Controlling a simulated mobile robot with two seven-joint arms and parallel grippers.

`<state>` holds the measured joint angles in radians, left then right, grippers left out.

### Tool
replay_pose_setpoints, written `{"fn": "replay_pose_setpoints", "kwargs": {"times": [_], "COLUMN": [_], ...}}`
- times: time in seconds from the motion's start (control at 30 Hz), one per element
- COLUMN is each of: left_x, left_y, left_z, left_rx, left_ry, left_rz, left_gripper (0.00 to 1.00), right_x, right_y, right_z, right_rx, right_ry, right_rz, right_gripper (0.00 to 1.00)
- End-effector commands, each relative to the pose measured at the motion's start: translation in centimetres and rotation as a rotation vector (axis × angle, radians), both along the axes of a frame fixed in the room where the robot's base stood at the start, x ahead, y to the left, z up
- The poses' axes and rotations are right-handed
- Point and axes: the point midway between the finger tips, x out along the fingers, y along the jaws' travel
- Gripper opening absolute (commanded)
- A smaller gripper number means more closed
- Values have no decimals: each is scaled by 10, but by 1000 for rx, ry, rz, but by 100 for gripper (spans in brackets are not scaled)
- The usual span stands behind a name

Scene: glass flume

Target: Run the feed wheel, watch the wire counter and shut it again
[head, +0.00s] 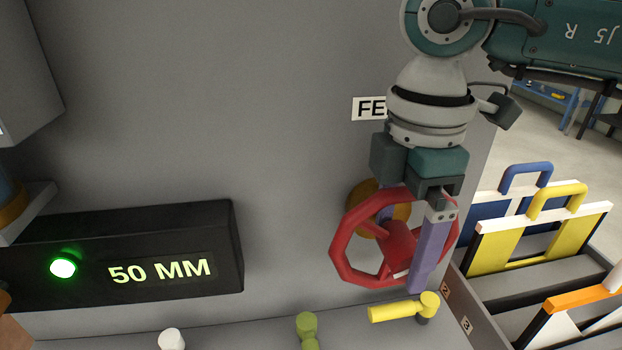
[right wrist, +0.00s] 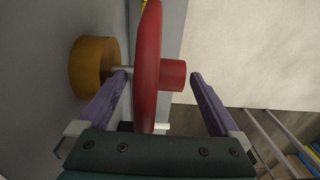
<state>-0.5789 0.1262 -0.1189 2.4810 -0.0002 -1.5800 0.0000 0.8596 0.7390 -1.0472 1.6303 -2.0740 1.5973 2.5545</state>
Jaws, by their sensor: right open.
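The red feed wheel (head: 338,243) stands on the grey panel in the head view, with an orange-brown hub (head: 361,196) behind it. The black counter box (head: 170,225) at lower left reads "50 MM" and has a lit green lamp (head: 62,267). My right gripper (head: 404,252) is at the wheel with its lilac fingers open. In the right wrist view, the wheel (right wrist: 147,60) passes edge-on between the two fingers (right wrist: 158,77), with a gap on the right side. The left finger's tip is near the wheel's shaft; contact is unclear. My left gripper is not in view.
A label reading "FE" (head: 369,108) is partly hidden by my right arm. Yellow (head: 405,308), green (head: 307,330) and white (head: 171,340) knobs line the ledge below. A rack with blue, yellow and orange-edged boards (head: 540,240) stands close on the right.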

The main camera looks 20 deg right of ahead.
Motion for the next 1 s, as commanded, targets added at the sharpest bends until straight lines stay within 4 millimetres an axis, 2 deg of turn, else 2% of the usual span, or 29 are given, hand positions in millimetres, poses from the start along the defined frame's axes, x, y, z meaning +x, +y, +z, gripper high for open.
{"fn": "replay_pose_setpoints", "kwargs": {"times": [0.3, 1.0], "left_x": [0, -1], "left_y": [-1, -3], "left_z": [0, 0], "left_rx": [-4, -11], "left_ry": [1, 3], "left_rz": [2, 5], "left_gripper": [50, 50], "right_x": [0, 0], "right_y": [0, 0], "right_z": [-4, -3], "right_rx": [0, 0], "right_ry": [0, 1], "right_rz": [1, 1], "right_gripper": [98, 19]}}
